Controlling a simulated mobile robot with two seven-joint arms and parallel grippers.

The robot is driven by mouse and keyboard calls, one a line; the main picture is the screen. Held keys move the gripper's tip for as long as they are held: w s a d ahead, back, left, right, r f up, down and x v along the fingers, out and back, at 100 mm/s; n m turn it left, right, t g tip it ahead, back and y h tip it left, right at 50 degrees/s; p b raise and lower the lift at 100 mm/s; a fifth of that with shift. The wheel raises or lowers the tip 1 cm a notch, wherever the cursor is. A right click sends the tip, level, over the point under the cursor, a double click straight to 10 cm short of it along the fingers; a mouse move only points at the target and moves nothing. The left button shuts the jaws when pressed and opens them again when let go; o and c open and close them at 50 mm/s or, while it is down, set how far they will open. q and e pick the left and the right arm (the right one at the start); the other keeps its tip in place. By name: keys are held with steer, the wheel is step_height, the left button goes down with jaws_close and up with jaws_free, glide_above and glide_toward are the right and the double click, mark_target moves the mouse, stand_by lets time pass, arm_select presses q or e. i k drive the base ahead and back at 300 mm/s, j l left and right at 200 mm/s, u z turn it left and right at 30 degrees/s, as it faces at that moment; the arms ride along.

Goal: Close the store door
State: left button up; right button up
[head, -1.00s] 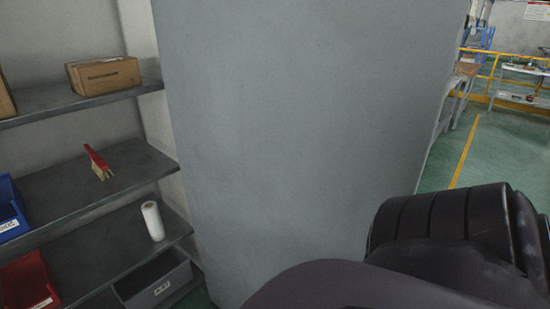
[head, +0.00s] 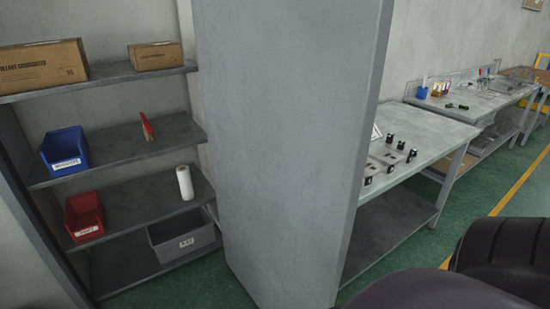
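The store door (head: 290,130) is a tall grey panel standing open in the middle of the head view. Its right edge faces me, and its top is out of view. To its left is the open store, with grey shelves (head: 120,145) showing. A dark part of my arm (head: 510,255) shows at the lower right, apart from the door in the picture. Neither of my grippers is in view.
Cardboard boxes (head: 42,66), a blue bin (head: 65,150), a red bin (head: 84,215), a white roll (head: 185,183) and a grey bin (head: 182,237) are on the shelves. A workbench (head: 435,132) stands right of the door.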

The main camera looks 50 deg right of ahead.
mark_target(290, 89)
steer(key=k+l, duration=0.7)
steer(key=l, duration=0.2)
steer(key=k+l, duration=0.1)
steer(key=l, duration=0.15)
steer(key=k+l, duration=0.1)
steer(key=l, duration=0.2)
steer(key=k+l, duration=0.1)
steer(key=l, duration=1.2)
steer(key=i+l, duration=0.1)
steer(key=l, duration=0.4)
steer(key=i+l+z, duration=0.1)
steer(key=l, duration=0.35)
